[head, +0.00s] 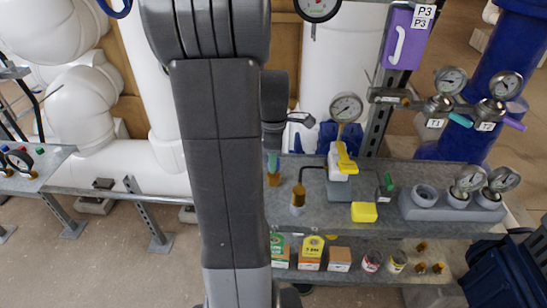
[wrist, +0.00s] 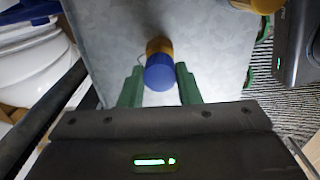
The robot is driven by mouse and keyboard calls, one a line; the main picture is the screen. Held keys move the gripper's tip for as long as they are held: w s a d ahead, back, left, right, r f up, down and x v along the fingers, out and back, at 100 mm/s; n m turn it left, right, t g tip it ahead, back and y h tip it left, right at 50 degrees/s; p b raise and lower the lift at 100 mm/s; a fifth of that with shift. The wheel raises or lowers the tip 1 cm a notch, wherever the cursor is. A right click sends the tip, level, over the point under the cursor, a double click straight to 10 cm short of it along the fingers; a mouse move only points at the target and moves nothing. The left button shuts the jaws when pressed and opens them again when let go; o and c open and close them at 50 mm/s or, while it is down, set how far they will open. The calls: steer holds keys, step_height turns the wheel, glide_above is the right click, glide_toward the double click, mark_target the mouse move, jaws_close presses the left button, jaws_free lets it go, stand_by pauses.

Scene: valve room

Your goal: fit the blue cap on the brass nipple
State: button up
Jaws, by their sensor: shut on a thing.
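My gripper (wrist: 159,72) has its two green fingers on either side of the blue cap (wrist: 160,77) in the wrist view, shut on it. The brass nipple (wrist: 158,46) shows just beyond the cap, close in line with it and partly covered by it. I cannot tell whether the cap touches the nipple or sits on it. In the head view my arm hides most of the gripper and the cap. A green fingertip shows beside the arm, just above a brass piece (head: 273,179) on the grey bench.
The metal bench (head: 335,222) also holds a bent brown pipe on a white base (head: 298,197), a yellow-handled valve (head: 343,160), a yellow block (head: 364,212) and a grey gauge holder (head: 420,208). A gauge (head: 346,107) stands behind. Boxes and cans fill the shelf below.

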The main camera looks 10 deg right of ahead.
steer(key=shift+f, duration=0.2)
steer(key=shift+f+b, duration=0.3)
steer(key=shift+f, duration=0.15)
stand_by(0.5)
steer(key=shift+f, duration=0.3)
stand_by(0.4)
steer(key=o, duration=0.9)
